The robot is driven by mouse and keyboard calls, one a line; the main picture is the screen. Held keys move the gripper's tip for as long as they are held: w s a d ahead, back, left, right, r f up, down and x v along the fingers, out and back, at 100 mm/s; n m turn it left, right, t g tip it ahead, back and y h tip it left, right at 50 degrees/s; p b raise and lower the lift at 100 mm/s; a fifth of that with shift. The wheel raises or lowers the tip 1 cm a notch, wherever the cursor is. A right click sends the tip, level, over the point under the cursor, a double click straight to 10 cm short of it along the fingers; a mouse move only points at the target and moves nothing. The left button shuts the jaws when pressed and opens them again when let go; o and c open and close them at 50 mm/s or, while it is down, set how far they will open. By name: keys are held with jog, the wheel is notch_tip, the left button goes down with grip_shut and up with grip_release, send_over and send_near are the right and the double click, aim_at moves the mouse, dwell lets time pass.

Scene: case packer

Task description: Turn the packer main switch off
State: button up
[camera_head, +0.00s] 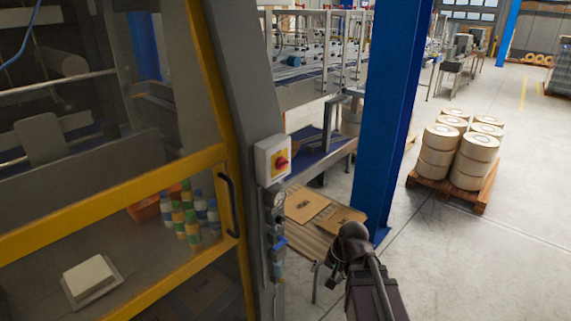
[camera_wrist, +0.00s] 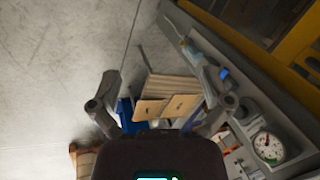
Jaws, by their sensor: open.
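The packer main switch (camera_head: 278,160) is a red knob on a yellow plate, set on a pale box on the grey machine post in the head view. The angle of its knob is too small to read surely. My gripper (camera_head: 325,278) is low in the head view, below and to the right of the switch and apart from it, partly hidden by my wrist. In the wrist view my gripper (camera_wrist: 160,88) has its two fingers spread wide with nothing between them. The switch does not show in the wrist view.
Below the switch a pressure gauge (camera_wrist: 268,147) and blue-handled fittings (camera_head: 279,243) sit on the post. A yellow-framed door with a black handle (camera_head: 229,205) is left. Flat cartons (camera_head: 305,206) lie behind my gripper.

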jog(key=w+a+r+m+t+y, duration=0.2)
jog(key=w+a+r+m+y, duration=0.1)
jog(key=w+r+m, duration=0.15)
jog(key=m+t+y+p, duration=0.4)
jog(key=m+t+y, duration=0.4)
jog(key=m, duration=1)
send_near(285, 164)
jog(key=shift+t+h, duration=0.3)
jog(key=shift+h, duration=0.2)
jog(key=v, duration=0.4)
jog(key=shift+s+a+r, duration=0.1)
jog(key=shift+s+a, duration=0.1)
jog(key=shift+a, duration=0.1)
jog(key=x, duration=1.3)
jog(key=shift+w+a, duration=0.2)
jog(key=shift+w, duration=0.1)
jog(key=c, duration=1.1)
